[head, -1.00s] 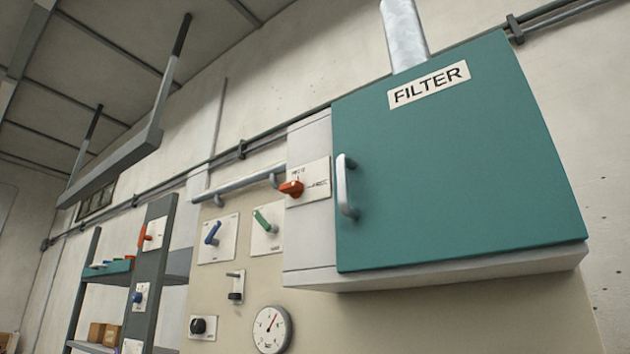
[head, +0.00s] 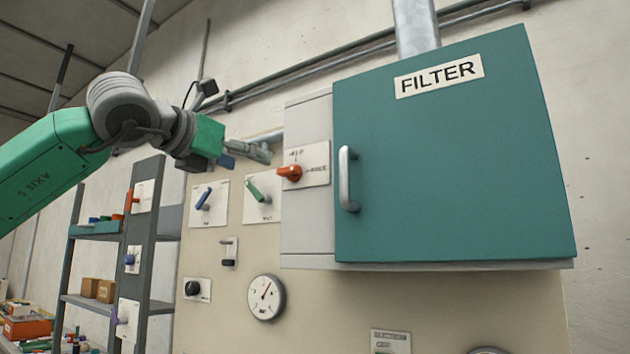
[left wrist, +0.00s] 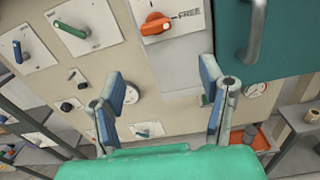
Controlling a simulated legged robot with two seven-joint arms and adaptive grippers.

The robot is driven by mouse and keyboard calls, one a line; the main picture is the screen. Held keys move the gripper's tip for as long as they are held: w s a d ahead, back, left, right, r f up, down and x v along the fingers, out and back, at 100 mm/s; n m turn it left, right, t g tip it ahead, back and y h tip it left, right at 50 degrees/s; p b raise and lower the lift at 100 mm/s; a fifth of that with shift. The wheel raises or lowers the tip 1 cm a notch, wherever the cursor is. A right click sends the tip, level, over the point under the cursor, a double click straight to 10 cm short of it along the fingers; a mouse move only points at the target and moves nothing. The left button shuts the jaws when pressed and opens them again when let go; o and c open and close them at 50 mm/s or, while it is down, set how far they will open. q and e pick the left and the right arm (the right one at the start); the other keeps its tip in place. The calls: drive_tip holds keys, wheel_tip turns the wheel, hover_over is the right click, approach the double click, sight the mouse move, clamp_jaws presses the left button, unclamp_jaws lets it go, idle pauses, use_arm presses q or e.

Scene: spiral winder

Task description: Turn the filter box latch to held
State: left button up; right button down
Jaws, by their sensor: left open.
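The filter box latch is an orange-red knob (head: 290,172) on a white plate (head: 315,165), left of the teal FILTER door (head: 455,170). The plate has small lettering above the knob and FREE to its right. The knob lies roughly sideways, level with FREE. It also shows at the top of the left wrist view (left wrist: 157,24). My left gripper (head: 262,152) is up and left of the latch, apart from it. In the left wrist view its two fingers (left wrist: 160,84) are spread with nothing between them, below the knob in the picture. My right gripper is out of view.
A green lever (head: 254,190) and a blue lever (head: 203,198) sit on plates left of the latch. The door handle (head: 347,180) sticks out to its right. A pipe (head: 265,137) runs behind my gripper. A gauge (head: 265,297) is below, shelves (head: 100,237) at left.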

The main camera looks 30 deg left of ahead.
sight(285, 169)
use_arm(q)
drive_tip(key=w+p, duration=0.1)
drive_tip(key=w, duration=0.3)
drive_tip(key=w+r+p, duration=0.1)
drive_tip(key=w+p, duration=0.1)
drive_tip(key=w, duration=0.2)
drive_tip(key=w+p, duration=0.1)
drive_tip(key=w, duration=0.3)
drive_tip(key=shift+w+d+r, duration=0.2)
drive_tip(key=shift+w+r, duration=0.1)
drive_tip(key=shift+w+a+f, duration=0.1)
drive_tip(key=shift+w+a, duration=0.15)
drive_tip(key=shift+a, duration=0.1)
drive_tip(key=shift+d, duration=0.35)
drive_tip(key=shift+c, duration=1.3)
drive_tip(key=shift+d, duration=0.1)
drive_tip(key=c, duration=0.9)
